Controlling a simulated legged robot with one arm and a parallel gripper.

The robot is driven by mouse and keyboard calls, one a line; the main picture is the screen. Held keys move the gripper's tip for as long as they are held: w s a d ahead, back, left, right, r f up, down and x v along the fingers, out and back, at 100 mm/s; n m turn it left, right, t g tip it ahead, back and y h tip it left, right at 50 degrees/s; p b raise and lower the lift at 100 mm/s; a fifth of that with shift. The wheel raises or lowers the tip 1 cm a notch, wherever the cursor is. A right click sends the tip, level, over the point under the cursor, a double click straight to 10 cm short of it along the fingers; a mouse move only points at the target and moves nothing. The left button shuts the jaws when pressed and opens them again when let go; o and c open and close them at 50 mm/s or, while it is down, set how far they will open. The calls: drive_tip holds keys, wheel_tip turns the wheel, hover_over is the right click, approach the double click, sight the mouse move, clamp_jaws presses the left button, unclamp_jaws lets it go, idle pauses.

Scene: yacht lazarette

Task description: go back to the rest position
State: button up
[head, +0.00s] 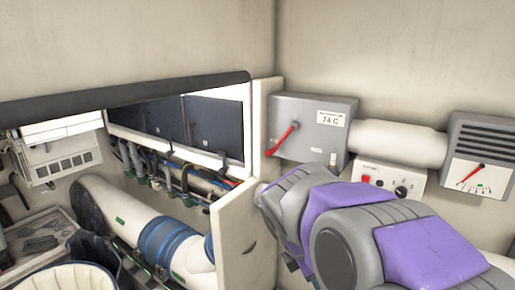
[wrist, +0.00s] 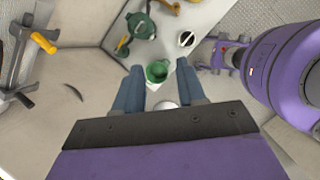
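My gripper (wrist: 160,68) shows in the wrist view with its two blue-grey fingers apart. A green cup-like part (wrist: 157,73) appears in the gap between the fingertips. It seems to lie beyond them, and I cannot tell whether either finger touches it. In the head view my purple and grey arm fills the lower right, and the gripper itself is not visible there.
A grey box (head: 310,125) with a red lever hangs on the wall behind my arm. A control panel (head: 388,178) and a gauge unit (head: 478,165) are to its right. A pale partition (head: 240,225) stands left of the arm. A yellow-handled lever (wrist: 44,43) is at the wrist view's left.

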drive_tip(key=s+f+m+g+y+b, duration=0.2)
drive_tip(key=s+f+m+b, duration=0.6)
drive_tip(key=s+f+m, duration=0.2)
drive_tip(key=s+d+f+m+g+y+b, duration=0.1)
drive_tip(key=s+f+m+b, duration=0.7)
drive_tip(key=s, duration=1.1)
wheel_tip(320, 180, down, 6)
drive_tip(key=m+g+y, duration=0.1)
drive_tip(key=m, duration=0.2)
drive_tip(key=shift+s+d+f, duration=0.1)
